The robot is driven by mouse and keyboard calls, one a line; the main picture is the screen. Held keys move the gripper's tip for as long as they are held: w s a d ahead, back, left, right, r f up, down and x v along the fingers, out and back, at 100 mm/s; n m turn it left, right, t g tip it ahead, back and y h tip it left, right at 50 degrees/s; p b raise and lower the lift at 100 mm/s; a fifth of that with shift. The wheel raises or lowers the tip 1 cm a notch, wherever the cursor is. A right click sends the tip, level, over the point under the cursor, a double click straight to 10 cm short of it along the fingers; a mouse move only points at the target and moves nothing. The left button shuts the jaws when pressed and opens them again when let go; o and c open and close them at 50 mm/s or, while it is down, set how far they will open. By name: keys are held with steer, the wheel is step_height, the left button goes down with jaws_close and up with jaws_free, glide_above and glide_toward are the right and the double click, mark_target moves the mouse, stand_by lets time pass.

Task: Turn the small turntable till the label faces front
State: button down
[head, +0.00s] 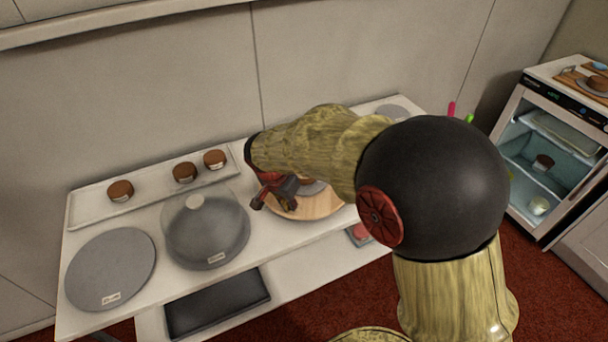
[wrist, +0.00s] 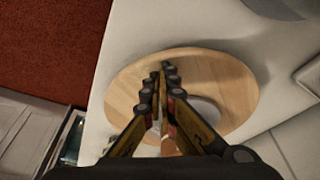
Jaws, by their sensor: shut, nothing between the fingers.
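A round wooden turntable (head: 312,209) stands on the white table, partly hidden by my arm in the head view. In the wrist view its pale wooden top (wrist: 225,78) fills the middle. A pale grey disc (wrist: 207,106) lies on it, mostly behind my fingers, with something brown (wrist: 170,147) beside it. I see no label on the wooden turntable. My gripper (head: 262,193) is shut and empty over the wooden top; its fingertips (wrist: 165,70) are together. I cannot tell if they touch the wood.
A grey round turntable (head: 110,268) with a front label is at the left. A clear dome (head: 206,230) stands beside it, also labelled. A tray (head: 145,190) with three small brown cakes is behind. A dark tray (head: 217,302) lies in front. An open fridge (head: 545,150) is at right.

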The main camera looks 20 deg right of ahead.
steer(key=shift+r+p, duration=0.85)
steer(key=shift+r, duration=0.55)
steer(key=shift+r, duration=0.1)
step_height(320, 180, up, 6)
steer(key=p, duration=0.3)
